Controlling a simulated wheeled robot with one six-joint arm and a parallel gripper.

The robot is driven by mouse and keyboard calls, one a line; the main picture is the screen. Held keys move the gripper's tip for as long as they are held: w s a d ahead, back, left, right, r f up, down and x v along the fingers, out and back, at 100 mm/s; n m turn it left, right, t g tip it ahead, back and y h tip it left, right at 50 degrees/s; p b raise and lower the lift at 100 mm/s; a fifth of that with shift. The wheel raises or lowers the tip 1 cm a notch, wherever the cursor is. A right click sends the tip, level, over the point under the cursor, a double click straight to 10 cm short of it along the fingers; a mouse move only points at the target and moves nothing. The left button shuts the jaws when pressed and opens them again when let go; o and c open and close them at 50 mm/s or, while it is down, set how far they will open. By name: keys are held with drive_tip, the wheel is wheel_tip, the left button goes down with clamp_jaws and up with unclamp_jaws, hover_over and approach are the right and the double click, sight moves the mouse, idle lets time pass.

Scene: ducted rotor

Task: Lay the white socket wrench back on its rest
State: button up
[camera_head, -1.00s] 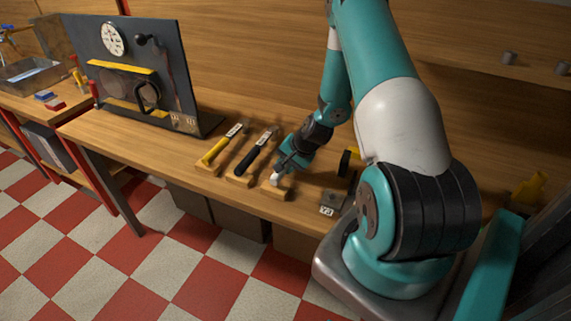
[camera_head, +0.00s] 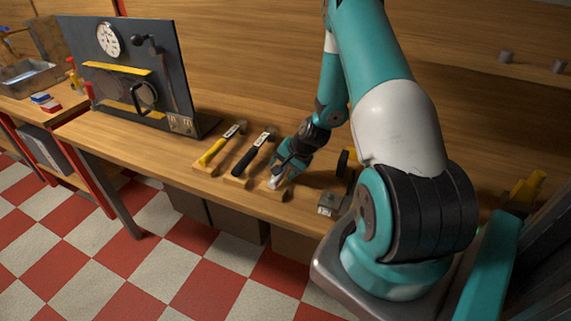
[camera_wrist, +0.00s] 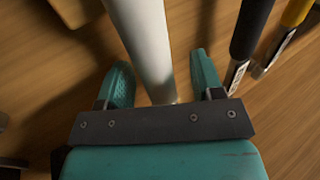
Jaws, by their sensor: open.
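The white socket wrench (camera_wrist: 146,40) shows in the wrist view as a long white handle running from the top edge down between my fingers. My gripper (camera_wrist: 162,82) is open, with one teal finger on each side of the handle and a visible gap to each. In the head view my gripper (camera_head: 280,176) is low over the bench at the third wooden rest (camera_head: 274,194). A small white end of the wrench (camera_head: 273,184) shows at that rest. The rest of the wrench is hidden behind my gripper, so I cannot tell exactly how it sits.
A yellow-handled tool (camera_head: 214,150) and a black-handled tool (camera_head: 246,159) lie on wooden rests to the left. A grey block (camera_head: 328,203) stands to the right on the bench. A dark panel with a gauge (camera_head: 108,40) stands at the back left.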

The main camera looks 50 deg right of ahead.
drive_tip(key=b+v, duration=0.1)
drive_tip(key=v, duration=1.6)
drive_tip(key=shift+r+b, duration=0.2)
drive_tip(key=shift+b, duration=0.15)
